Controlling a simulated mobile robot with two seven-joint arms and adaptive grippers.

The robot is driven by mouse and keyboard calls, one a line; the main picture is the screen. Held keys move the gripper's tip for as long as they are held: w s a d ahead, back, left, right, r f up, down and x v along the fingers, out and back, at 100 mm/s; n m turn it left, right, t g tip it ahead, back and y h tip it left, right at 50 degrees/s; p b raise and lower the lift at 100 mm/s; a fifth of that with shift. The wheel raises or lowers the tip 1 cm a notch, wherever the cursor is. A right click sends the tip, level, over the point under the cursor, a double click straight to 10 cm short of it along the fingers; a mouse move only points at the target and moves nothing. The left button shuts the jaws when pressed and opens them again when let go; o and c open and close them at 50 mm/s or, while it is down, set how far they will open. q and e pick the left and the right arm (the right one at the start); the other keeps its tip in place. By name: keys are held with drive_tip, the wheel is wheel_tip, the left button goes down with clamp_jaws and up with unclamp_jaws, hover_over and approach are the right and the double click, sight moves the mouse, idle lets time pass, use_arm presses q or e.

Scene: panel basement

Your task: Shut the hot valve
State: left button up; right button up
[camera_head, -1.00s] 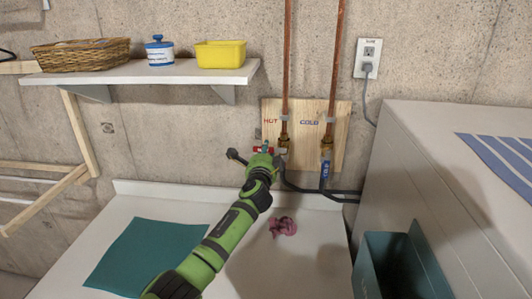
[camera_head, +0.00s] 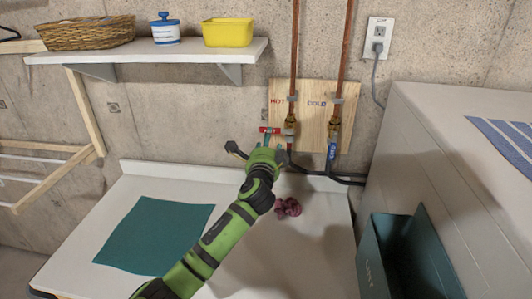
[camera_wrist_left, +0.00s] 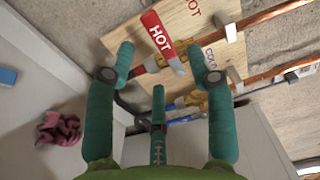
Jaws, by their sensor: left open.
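The hot valve's red handle (camera_head: 269,130) sticks out left from the left copper pipe, crosswise to it. In the left wrist view the red handle (camera_wrist_left: 158,45) shows its white HOT lettering. My left gripper (camera_head: 266,147) is open just in front of and below the handle in the head view. In the wrist view the left gripper (camera_wrist_left: 163,60) has its green fingers spread on either side of the handle's line. The handle appears beyond or between the fingertips; I cannot tell whether they touch. The valve body is partly hidden. My right gripper is not in view.
The blue cold valve handle (camera_head: 331,150) lies along the right pipe, close by. A wooden board (camera_head: 311,140) backs both pipes. Black hoses (camera_head: 345,178) run below. A pink cloth (camera_head: 287,208) and teal mat (camera_head: 150,235) lie on the white top. A shelf (camera_head: 190,50) hangs upper left.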

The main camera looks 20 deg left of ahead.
use_arm(q)
drive_tip(key=v, duration=0.4)
drive_tip(key=shift+s, duration=0.45)
